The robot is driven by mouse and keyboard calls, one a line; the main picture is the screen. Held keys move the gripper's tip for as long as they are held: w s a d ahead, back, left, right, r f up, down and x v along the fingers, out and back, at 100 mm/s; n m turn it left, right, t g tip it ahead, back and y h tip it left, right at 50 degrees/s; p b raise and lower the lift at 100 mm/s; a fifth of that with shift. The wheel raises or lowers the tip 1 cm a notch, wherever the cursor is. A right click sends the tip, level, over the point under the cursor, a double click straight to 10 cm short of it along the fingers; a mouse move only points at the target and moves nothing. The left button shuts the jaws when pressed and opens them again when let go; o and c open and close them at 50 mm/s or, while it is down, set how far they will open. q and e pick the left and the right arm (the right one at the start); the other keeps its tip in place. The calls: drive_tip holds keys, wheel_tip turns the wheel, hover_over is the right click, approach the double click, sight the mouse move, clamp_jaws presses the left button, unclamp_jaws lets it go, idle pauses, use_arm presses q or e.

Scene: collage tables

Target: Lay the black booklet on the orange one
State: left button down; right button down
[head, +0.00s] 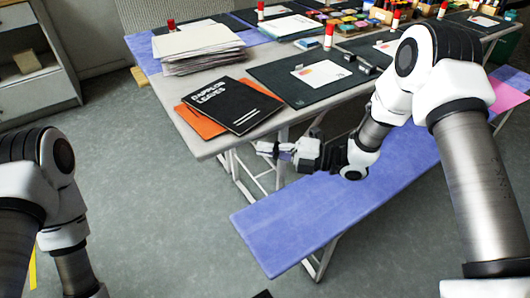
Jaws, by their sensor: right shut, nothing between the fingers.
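The black booklet (232,104), with white lettering on its cover, lies on the near left corner of the grey table.
A tall stack of paper (200,46) stands behind the booklets. A dark cutting mat (300,77) with a white card lies to their right. Glue sticks, paints and coloured pads fill the far table. A blue bench (300,215) runs along the near side.

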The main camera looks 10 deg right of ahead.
drive_tip(key=w+v, duration=0.1)
drive_tip(key=v, duration=0.6)
drive_tip(key=shift+s+d+f, duration=0.25)
drive_tip(key=shift+d, duration=0.3)
